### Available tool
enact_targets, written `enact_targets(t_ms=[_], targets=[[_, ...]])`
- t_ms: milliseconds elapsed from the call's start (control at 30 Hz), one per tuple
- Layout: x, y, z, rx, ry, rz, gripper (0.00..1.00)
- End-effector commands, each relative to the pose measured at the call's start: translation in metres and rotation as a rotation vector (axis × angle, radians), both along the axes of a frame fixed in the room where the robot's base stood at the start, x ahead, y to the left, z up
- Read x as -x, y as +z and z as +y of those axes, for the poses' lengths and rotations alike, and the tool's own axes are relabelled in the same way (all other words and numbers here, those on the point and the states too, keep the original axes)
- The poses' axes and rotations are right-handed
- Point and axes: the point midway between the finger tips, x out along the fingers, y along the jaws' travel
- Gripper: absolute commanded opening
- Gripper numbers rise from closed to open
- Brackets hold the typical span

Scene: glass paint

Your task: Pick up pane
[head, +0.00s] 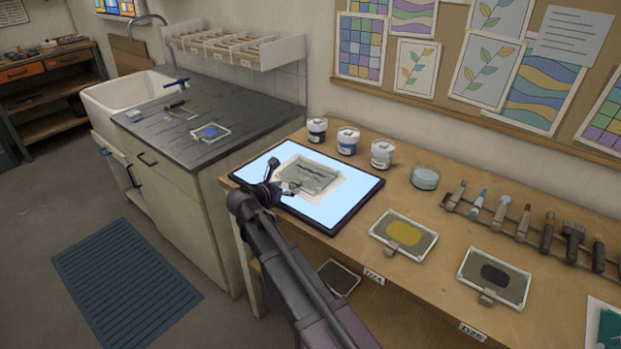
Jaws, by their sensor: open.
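A clear greyish glass pane (318,172) lies on a pale sheet on the lit light box (345,205). My gripper (289,187) is open over the left part of the light box, at the pane's near left side. Whether the fingers touch the pane cannot be told. My gripper and arm hide part of the light box's near left side. Other framed pieces show too: one with a yellow patch (404,233) and one with a dark patch (495,277) on the bench, and one with a blue patch (210,132) on the dark counter.
A row of tools (525,222) lies at the right. A sink (120,95) is at the left. A dark framed piece (338,277) sits below the bench top.

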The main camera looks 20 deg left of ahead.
Motion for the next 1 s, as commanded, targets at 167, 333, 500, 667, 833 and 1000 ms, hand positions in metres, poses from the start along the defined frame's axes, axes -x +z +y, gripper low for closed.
enact_targets(t_ms=[167,333,500,667,833,1000], targets=[[-0.016,-0.008,-0.005,0.000,0.000,0.001,0.77],[-0.019,-0.009,-0.006,-0.001,0.002,0.001,0.77],[-0.018,-0.008,-0.006,-0.001,0.001,0.001,0.77],[-0.018,-0.008,-0.006,-0.001,0.001,0.001,0.77],[-0.018,-0.008,-0.007,-0.001,0.001,0.001,0.68],[-0.019,-0.008,-0.007,-0.001,0.001,0.001,0.18]])
